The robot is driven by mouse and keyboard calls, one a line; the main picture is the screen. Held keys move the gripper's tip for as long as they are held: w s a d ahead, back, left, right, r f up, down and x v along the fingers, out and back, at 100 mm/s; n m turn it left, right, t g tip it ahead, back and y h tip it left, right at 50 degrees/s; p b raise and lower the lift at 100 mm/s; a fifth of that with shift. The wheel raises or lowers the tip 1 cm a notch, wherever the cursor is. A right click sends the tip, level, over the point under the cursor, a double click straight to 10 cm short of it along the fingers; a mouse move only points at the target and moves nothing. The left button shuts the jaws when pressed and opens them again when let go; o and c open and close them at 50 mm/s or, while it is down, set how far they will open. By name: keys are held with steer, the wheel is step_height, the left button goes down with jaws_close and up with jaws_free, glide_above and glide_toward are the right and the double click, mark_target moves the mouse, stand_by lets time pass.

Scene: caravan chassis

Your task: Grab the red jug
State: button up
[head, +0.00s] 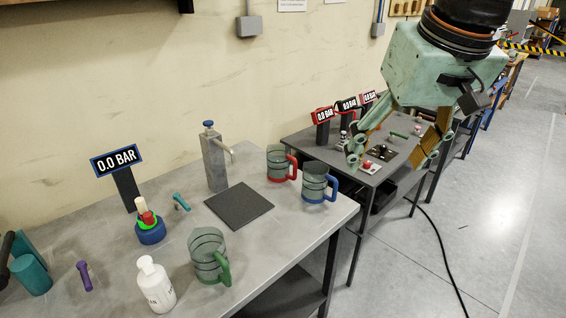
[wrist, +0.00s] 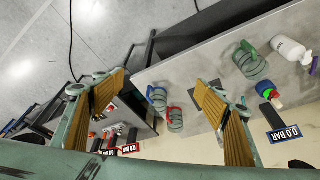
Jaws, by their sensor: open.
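My gripper (head: 392,160) is open and empty, high up and to the right of the jugs. In the wrist view its two fingers (wrist: 170,120) are spread wide. The green-handled jug (head: 208,257) stands at the table's front.
A dark square mat (head: 239,206) and a metal dispenser (head: 214,158) are left of the red jug. A white bottle (head: 156,285), a blue-based stack (head: 150,227) and a gauge display (head: 116,160) stand farther left. A second table (head: 330,142) with controls stands behind.

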steer(key=w+a+n+p, duration=0.1)
steer(key=w+a, duration=0.1)
steer(key=w, duration=0.5)
steer(key=w+a+p, duration=0.1)
steer(key=w+a, duration=0.2)
steer(key=w, duration=0.5)
steer(key=n+y+p, duration=0.1)
steer(key=n+p, duration=0.2)
steer(key=p, duration=0.4)
glide_above(279, 157)
steer(key=w+d, duration=0.1)
step_height(279, 157, down, 23)
steer(key=shift+d+r, duration=0.1)
steer(key=shift+r, duration=0.05)
steer(key=x, duration=0.8)
steer(key=shift+f+b, duration=0.3)
steer(key=shift+b, duration=0.1)
steer(key=shift+w+a+f, duration=0.15)
steer(key=shift+a, duration=0.1)
